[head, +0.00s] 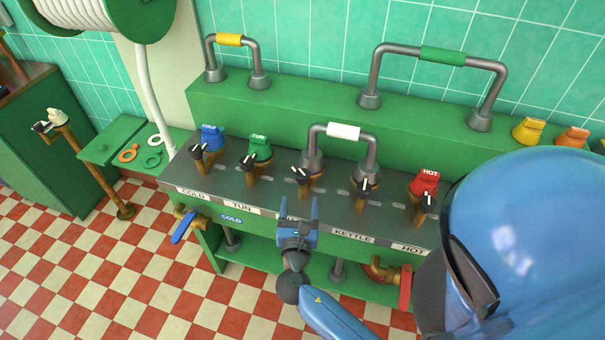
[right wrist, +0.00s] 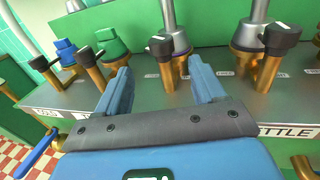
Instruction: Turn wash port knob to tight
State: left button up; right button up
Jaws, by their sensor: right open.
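Several black-handled knobs stand in a row on copper stems along the grey panel (head: 222,184). The middle black knob (head: 300,174), with a white mark on top, stands behind my right gripper (head: 299,208). The label below it is hidden by the gripper, so I cannot read whether it is the wash port. In the right wrist view this knob (right wrist: 160,46) shows between and beyond the two blue fingers of my gripper (right wrist: 160,78). My right gripper is open and empty, with its fingers pointing toward the knob and apparently short of it. My left gripper is out of view.
The TUN knob (head: 248,163) and KETTLE knob (head: 365,186) flank the middle one. A pipe loop with a white sleeve (head: 343,131) rises just behind. A blue lever (head: 183,226) and a red lever (head: 405,288) hang at the panel's front. Chequered floor is clear at left.

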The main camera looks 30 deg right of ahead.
aim_at(302, 180)
jog(key=x, duration=0.7)
jog(key=p+x, duration=0.1)
jog(key=x, duration=0.2)
jog(key=shift+w+d+r, duration=0.2)
jog(key=shift+d+r, duration=0.05)
